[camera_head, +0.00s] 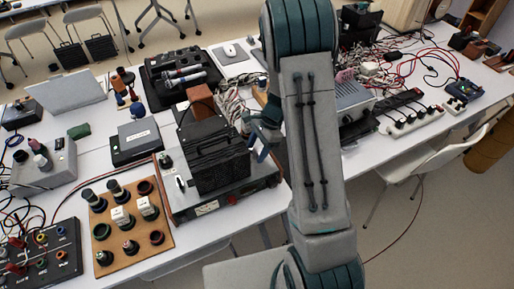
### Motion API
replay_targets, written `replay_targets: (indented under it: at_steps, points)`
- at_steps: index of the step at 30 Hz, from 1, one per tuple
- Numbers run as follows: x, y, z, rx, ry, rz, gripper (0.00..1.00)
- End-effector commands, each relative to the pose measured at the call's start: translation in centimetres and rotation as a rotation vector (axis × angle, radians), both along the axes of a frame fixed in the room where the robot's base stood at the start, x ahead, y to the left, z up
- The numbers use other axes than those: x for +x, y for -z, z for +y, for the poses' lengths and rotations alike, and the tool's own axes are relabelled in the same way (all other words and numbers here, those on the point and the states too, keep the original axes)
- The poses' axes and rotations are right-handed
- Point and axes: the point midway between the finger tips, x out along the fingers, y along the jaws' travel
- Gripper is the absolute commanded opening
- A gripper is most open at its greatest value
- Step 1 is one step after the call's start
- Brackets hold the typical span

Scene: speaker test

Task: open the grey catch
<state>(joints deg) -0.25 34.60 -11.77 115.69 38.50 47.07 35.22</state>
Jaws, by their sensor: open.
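My gripper (262,143) is open and empty. It is beside the upper right side of a black ribbed box (221,170), partly hidden behind my own arm. The black box stands on a grey instrument (233,202) with a front panel. I cannot make out a grey catch for certain. A small pale part (181,183) shows on the left of the instrument, but I cannot tell whether it is the catch. I cannot tell whether my gripper touches the box.
A wooden board (172,240) with several round parts lies left of the instrument. Cables and power strips (414,121) crowd the right table. A white chair (422,160) stands at the front right.

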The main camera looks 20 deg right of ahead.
Motion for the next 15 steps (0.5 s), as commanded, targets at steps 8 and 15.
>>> replay_targets:
  at_steps: [8,15]
  points:
    - [0.4,-3.2,-1.3,-0.001,0.0,-0.006,0.53]
    - [0.9,-8.3,-3.4,-0.001,0.001,-0.006,0.53]
